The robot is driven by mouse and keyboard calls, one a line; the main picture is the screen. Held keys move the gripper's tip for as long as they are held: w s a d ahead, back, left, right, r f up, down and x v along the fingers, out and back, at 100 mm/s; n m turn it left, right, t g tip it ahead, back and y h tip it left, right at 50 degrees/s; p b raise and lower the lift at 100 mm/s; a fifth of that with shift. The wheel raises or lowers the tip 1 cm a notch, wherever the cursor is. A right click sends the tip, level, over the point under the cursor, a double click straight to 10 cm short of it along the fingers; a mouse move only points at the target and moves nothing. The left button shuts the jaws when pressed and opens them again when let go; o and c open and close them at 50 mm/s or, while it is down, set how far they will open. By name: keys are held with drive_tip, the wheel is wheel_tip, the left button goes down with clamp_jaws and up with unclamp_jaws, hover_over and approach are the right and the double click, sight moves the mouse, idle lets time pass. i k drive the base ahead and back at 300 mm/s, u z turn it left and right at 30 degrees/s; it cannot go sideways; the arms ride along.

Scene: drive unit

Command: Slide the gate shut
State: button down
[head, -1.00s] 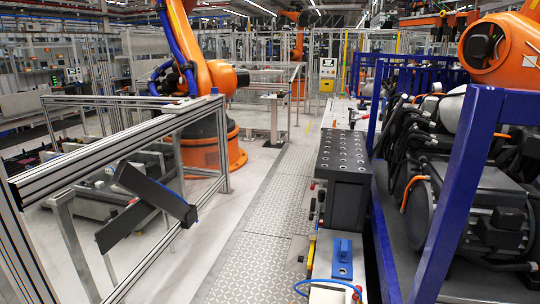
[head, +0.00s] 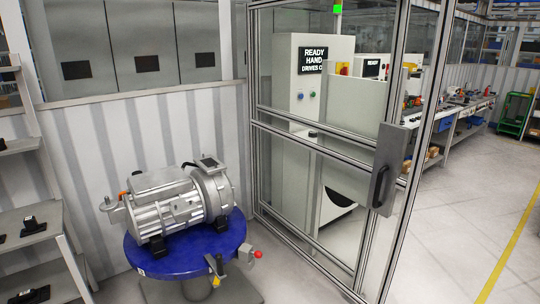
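The gate (head: 318,150) appears to be the tall aluminium-framed clear panel right of centre. A grey plate (head: 397,145) with a black handle (head: 378,186) sits at its right side, beside an aluminium post (head: 418,140). The frames overlap here, so I cannot tell how far the gate stands open. My gripper is not in view, so its hold on anything does not show.
A motor (head: 175,203) lies on a round blue table (head: 187,262) left of the gate. Grey shelves (head: 30,225) stand at the far left. Control cabinets (head: 305,110) and a workbench (head: 460,112) are behind the gate. The floor (head: 470,215) at the right is open.

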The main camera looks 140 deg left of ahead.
sight(393, 140)
drive_tip(key=u, duration=2.75)
drive_tip(key=i, duration=5.5)
drive_tip(key=u, duration=3.15)
